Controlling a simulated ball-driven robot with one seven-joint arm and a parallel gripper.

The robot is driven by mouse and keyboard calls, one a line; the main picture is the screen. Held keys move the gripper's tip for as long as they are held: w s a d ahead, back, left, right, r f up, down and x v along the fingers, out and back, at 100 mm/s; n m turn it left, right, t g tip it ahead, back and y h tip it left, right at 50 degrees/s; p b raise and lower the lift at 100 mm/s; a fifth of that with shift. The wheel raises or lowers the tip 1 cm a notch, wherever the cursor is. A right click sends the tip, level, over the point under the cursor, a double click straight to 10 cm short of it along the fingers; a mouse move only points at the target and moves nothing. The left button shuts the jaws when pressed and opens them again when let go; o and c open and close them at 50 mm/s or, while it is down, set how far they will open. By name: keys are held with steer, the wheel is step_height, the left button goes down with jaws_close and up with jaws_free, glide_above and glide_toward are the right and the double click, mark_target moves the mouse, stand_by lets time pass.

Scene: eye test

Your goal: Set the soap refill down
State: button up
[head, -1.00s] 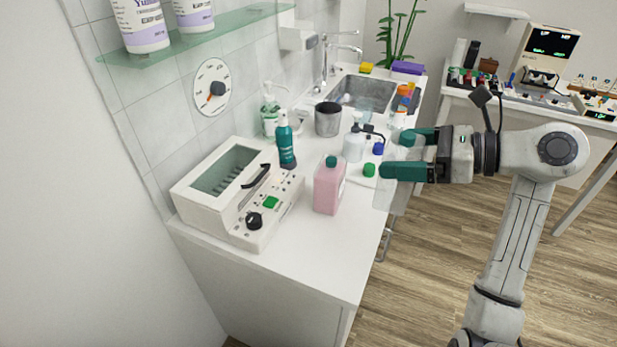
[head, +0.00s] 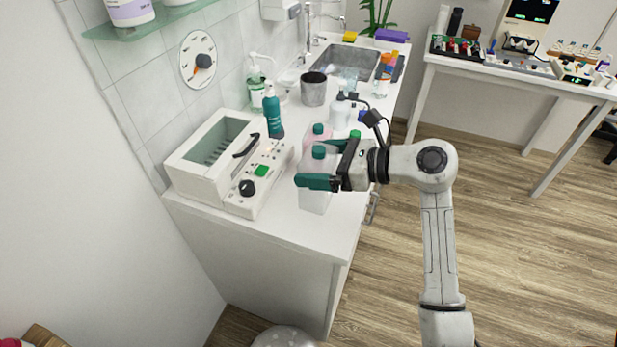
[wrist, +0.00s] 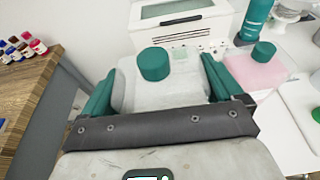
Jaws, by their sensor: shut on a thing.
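The soap refill, a pale see-through bottle (head: 314,202) with a green cap, is upright between the green fingers of my gripper (head: 326,166). My gripper is shut on it, and its fingers and palm hide part of the body. In the wrist view the bottle (wrist: 165,95) stands between both fingers (wrist: 158,88). It is over the front part of the white counter (head: 285,232); I cannot tell whether its base touches the top. A pink bottle (head: 318,143) with a green cap stands just behind it, partly hidden, and shows to the right in the wrist view (wrist: 253,74).
A cream device (head: 215,160) with a window and knobs stands left of the bottles. A teal bottle (head: 272,115), a grey cup (head: 313,90) and a white pump bottle (head: 339,112) stand behind. The counter's front corner is clear.

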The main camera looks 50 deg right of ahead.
steer(key=shift+w+a+f, duration=0.3)
steer(key=shift+w+f, duration=0.15)
steer(key=shift+f, duration=0.15)
steer(key=shift+w+a+f, duration=0.15)
steer(key=shift+w+f, duration=0.05)
steer(key=shift+f, duration=0.85)
steer(key=shift+w+a+f, duration=0.1)
steer(key=shift+w+f, duration=0.05)
steer(key=shift+f, duration=0.85)
steer(key=shift+f, duration=0.15)
steer(key=o, duration=0.7)
steer(key=shift+o, duration=0.2)
